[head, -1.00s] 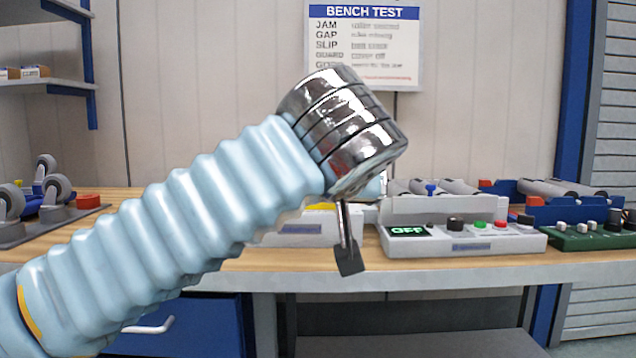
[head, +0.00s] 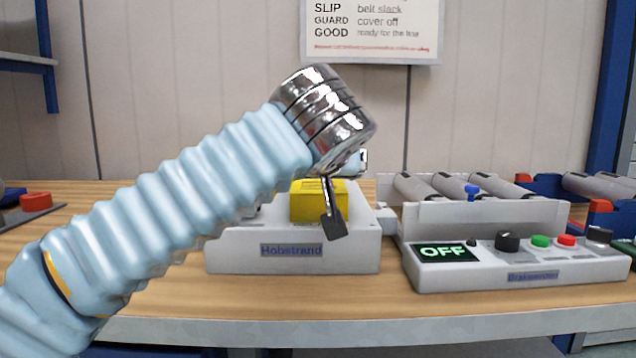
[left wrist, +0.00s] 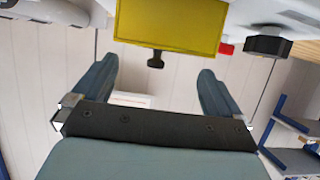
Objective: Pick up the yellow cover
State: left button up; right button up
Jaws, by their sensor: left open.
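The yellow cover (head: 306,203) is a box-like block on a light grey unit (head: 235,250) labelled Hobstrand on the bench. My left arm and gripper (head: 334,215) hide part of it in the head view. In the left wrist view the yellow cover (left wrist: 170,22) fills the top middle, beyond the fingertips. My left gripper (left wrist: 156,70) has its two fingers spread wide, with nothing between them. My right gripper is not in view.
A grey roller unit (head: 430,278) with an OFF display, knobs and buttons stands to the right. Blue trays with rollers are behind it. A red block (head: 35,201) is at the left. The wooden bench top (head: 300,295) is clear in front.

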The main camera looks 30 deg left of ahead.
pick_arm(q)
jog(key=x, duration=0.7)
jog(key=shift+w+a, duration=0.15)
jog(key=shift+w, duration=0.25)
jog(key=c, duration=0.9)
jog(key=shift+o, duration=0.2)
jog(key=shift+r, duration=0.1)
